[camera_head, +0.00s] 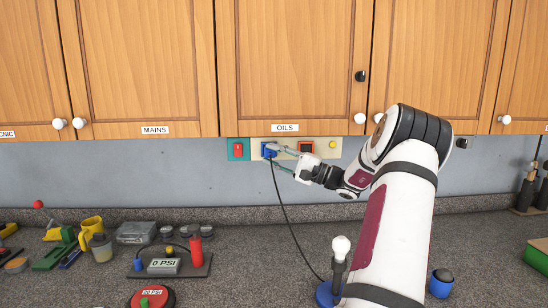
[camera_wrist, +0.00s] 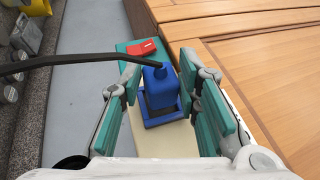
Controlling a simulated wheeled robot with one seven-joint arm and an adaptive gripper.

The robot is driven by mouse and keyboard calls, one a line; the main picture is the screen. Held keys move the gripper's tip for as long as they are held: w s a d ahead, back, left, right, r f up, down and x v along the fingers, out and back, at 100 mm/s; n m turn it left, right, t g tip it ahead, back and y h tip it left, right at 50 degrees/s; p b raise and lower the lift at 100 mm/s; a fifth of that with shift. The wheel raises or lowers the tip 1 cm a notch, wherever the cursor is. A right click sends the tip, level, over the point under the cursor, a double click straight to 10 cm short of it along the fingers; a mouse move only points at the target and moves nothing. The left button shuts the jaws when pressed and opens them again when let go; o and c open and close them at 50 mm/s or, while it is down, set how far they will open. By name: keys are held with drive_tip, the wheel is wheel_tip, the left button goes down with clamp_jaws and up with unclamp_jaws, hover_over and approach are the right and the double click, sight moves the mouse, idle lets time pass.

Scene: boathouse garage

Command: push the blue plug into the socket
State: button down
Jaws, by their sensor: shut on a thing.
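The blue plug (camera_head: 267,149) is at the wall panel under the cabinets, with a black cord hanging from it. In the wrist view the plug (camera_wrist: 161,88) stands over the blue square socket (camera_wrist: 163,118) on a cream plate. I cannot tell how deep the plug sits in the socket. My gripper (camera_head: 275,158) reaches it from the right, its teal-padded fingers shut on the plug. In the wrist view one finger of my gripper (camera_wrist: 158,82) is on each side of the plug.
Wooden cabinets (camera_head: 295,60) hang just above. A gauge board (camera_head: 185,265) and tools lie on the counter (camera_head: 240,240). The cord (camera_head: 284,210) drops to the counter.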

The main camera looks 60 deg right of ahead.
drive_tip(key=shift+w+d, duration=0.45)
drive_tip(key=shift+d, duration=0.1)
drive_tip(key=c, duration=1.1)
unclamp_jaws()
drive_tip(key=v, duration=1.2)
